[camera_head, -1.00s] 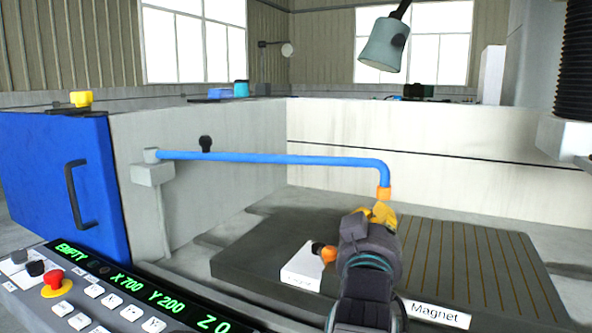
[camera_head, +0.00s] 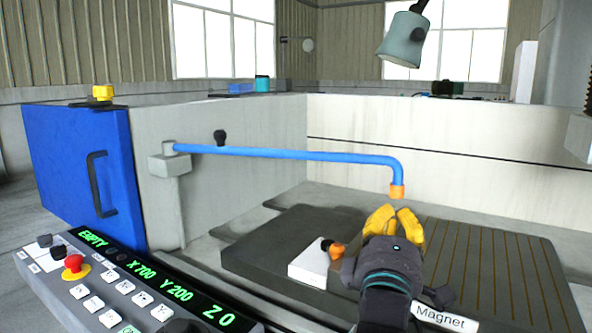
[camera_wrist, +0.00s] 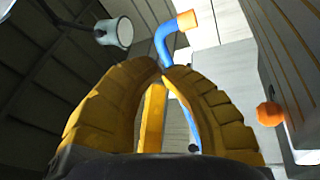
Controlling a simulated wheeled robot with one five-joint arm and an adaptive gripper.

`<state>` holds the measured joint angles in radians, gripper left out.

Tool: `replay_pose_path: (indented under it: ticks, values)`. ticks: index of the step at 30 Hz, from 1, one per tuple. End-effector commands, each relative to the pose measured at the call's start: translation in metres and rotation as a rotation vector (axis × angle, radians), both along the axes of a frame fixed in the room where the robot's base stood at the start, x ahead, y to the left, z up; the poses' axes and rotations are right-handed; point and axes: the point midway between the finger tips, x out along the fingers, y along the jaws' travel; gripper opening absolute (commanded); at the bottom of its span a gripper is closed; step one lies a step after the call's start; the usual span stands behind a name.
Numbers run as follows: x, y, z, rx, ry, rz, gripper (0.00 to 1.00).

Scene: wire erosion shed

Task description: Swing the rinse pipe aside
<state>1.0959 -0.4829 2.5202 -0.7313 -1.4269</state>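The rinse pipe (camera_head: 290,154) is a blue tube running from a grey pivot post (camera_head: 170,165) at the left to a downward bend with an orange nozzle (camera_head: 397,191). It lies over the machine's work area. My gripper (camera_head: 394,209) has yellow fingers and sits just below the nozzle, apart from it. In the wrist view the fingertips (camera_wrist: 161,68) come together with nothing visible held between them. The pipe's blue bend (camera_wrist: 165,42) and orange nozzle (camera_wrist: 187,20) show beyond the fingertips there. My fingers hide part of the pipe in that view.
A white block (camera_head: 308,264) with an orange knob (camera_head: 336,250) stands on the dark plate (camera_head: 262,250), left of my gripper. A control panel (camera_head: 120,290) is at the lower left, with a blue door (camera_head: 75,170) behind it. A lamp (camera_head: 404,40) hangs above.

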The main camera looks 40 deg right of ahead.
Motion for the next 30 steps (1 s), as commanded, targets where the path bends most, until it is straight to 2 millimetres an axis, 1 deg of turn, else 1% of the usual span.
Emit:
replay_pose_path:
  ticks: [3, 7, 22, 26, 30]
  values:
    - [0.000, 0.000, 0.000, -0.035, 0.066, -0.020, 0.00]
    - [0.000, 0.000, 0.000, -0.056, 0.108, -0.033, 0.00]
    - [0.000, -0.001, 0.000, -0.063, 0.125, -0.038, 0.00]
    - [0.003, -0.006, 0.001, -0.062, 0.125, -0.037, 0.00]
    - [0.009, -0.018, 0.004, -0.061, 0.125, -0.037, 0.00]
